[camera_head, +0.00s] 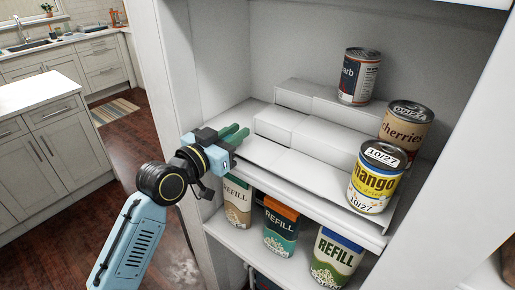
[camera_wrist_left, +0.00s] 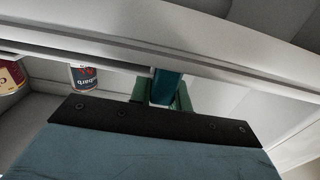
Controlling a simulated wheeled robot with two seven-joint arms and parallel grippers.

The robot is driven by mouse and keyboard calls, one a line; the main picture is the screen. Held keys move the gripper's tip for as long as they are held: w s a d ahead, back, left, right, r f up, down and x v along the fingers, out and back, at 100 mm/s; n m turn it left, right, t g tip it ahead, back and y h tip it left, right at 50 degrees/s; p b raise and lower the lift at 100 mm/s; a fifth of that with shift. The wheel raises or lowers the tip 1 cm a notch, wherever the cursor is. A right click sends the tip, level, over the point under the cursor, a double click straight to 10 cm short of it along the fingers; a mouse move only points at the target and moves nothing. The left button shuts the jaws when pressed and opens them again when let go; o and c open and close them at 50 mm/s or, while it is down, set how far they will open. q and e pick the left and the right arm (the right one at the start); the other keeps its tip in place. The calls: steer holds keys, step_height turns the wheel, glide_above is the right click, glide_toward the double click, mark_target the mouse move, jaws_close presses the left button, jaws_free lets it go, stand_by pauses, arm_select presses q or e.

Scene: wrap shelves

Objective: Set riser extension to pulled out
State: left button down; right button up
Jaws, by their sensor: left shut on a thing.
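The white stepped riser (camera_head: 340,117) stands on the upper shelf. Its extension (camera_head: 277,126), also white and stepped, sticks out at the riser's left end, with a seam between the two. My left gripper (camera_head: 236,136), with green fingers, is at the extension's left end and shut on it; the exact contact is hard to make out. In the left wrist view the fingers (camera_wrist_left: 163,92) show below a long pale edge, close together. My right gripper is not in view.
A mango can (camera_head: 375,180), a cherries can (camera_head: 406,125) and a dark-labelled can (camera_head: 359,76) stand on the riser's right part. Several refill packs (camera_head: 281,228) stand on the shelf below. The cabinet's left wall (camera_head: 218,55) bounds the shelf.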

arm_select(q)
steer(key=w+a+b, duration=0.1)
steer(key=a, duration=0.1)
steer(key=w+a+b, duration=0.1)
steer(key=w+a, duration=0.1)
steer(key=shift+w+a, duration=0.15)
steer(key=shift+a, duration=0.2)
steer(key=shift+r, duration=0.1)
steer(key=c, duration=1.6)
jaws_free()
steer(key=shift+w, duration=0.1)
steer(key=shift+o, duration=1.4)
steer(key=shift+w+a, duration=0.1)
steer(key=shift+a, duration=0.05)
steer(key=shift+s, duration=0.2)
steer(key=b+v, duration=0.2)
steer(key=v, duration=1.1)
